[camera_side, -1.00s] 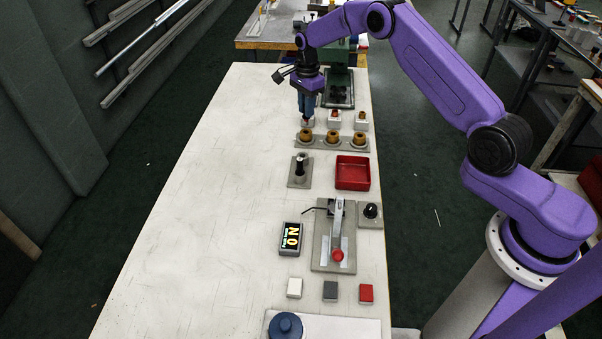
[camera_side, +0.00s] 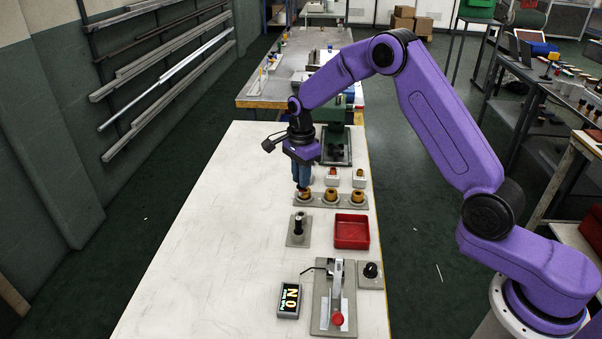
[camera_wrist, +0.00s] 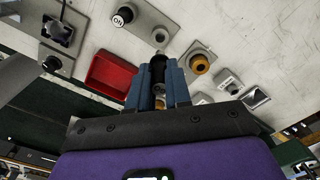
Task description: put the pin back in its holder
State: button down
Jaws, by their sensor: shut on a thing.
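My gripper (camera_side: 302,186) points down and is shut on the pin. In the side view the fingertips overlap the leftmost brass cup (camera_side: 305,197) of a row of three on a grey plate. In the wrist view a brass cup (camera_wrist: 199,64) stands right of the fingertips, apart from them. A dark upright post (camera_side: 298,224) stands on a grey plate nearer the side camera. I cannot tell which of these is the pin's holder.
A red tray (camera_side: 352,232) lies right of the post. White blocks with orange tops (camera_side: 331,177) stand behind the cups. The table's left side is clear.

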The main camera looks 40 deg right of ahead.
aim_at(301, 195)
jog(key=shift+f, duration=2.9)
jog(key=shift+f, duration=1.9)
jog(key=c, duration=1)
grip_release()
jog(key=shift+r, duration=0.1)
notch_tip(301, 195, up, 17)
jog(key=shift+r, duration=0.1)
